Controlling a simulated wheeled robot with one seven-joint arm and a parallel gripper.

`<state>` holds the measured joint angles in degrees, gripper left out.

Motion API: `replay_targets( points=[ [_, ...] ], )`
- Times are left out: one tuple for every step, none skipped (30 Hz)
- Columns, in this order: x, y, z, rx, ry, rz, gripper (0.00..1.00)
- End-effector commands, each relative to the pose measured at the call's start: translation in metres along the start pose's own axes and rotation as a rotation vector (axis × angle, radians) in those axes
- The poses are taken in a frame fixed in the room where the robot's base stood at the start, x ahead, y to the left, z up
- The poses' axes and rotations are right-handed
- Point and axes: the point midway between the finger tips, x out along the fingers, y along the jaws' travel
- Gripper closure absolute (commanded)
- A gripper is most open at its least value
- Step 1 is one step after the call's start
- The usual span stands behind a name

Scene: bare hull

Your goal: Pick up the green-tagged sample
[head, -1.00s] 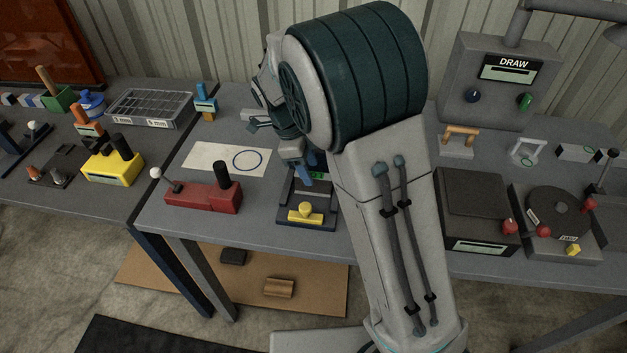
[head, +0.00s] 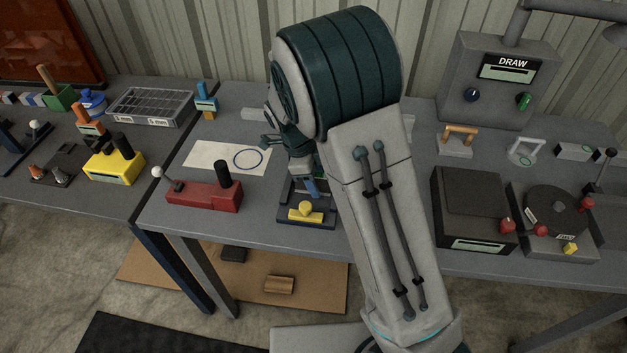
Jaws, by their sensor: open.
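My gripper (head: 308,186) is open and points down over the dark fixture with a yellow knob (head: 306,209), at the front middle of the table. Its blue finger parts are close above the fixture's rear. My wrist and arm cover much of that spot, so I cannot tell whether the fingers touch anything. No green-tagged piece shows clearly at the fixture now. At the right, a grey block (head: 576,153) carries a small green mark, and a pale handle-shaped piece (head: 525,152) has a green ring mark.
A red box with a lever (head: 203,195) stands left of the fixture. White paper with a blue ring (head: 212,159) lies behind it. Dark machines (head: 467,205) stand at right, with the DRAW box (head: 493,85) behind. My arm blocks the table's middle.

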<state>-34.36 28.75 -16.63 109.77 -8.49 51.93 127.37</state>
Motion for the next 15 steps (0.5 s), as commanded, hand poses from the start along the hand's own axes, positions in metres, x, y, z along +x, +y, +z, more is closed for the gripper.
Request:
replay_targets(
  points=[
    [0.0014,0.0,0.0006,0.0,0.0,0.0,0.53],
    [0.0018,0.0,0.0007,0.0,0.0,0.0,0.53],
    [0.0023,0.0,0.0009,0.0,0.0,0.0,0.53],
    [0.0026,0.0,0.001,0.0,0.0,0.0,0.53],
    [0.0028,0.0,0.001,0.0,0.0,0.0,0.53],
    [0.0029,0.0,0.001,0.0,0.0,0.0,0.53],
    [0.0029,0.0,0.001,0.0,0.0,0.0,0.53],
    [0.0028,0.0,0.001,0.0,0.0,0.0,0.53],
    [0.0027,0.0,0.0009,0.0,0.0,0.0,0.53],
    [0.0027,0.0,0.0009,0.0,0.0,0.0,0.53],
    [0.0026,0.0,0.0009,0.0,0.0,0.0,0.53],
    [0.0026,0.0,0.0009,0.0,0.0,0.0,0.53],
    [0.0026,0.0,0.0009,0.0,0.0,0.0,0.53],
    [0.0026,0.0,0.0008,0.0,0.0,0.0,0.53],
    [0.0026,0.0,0.0008,0.0,0.0,0.0,0.64]
  ],
)
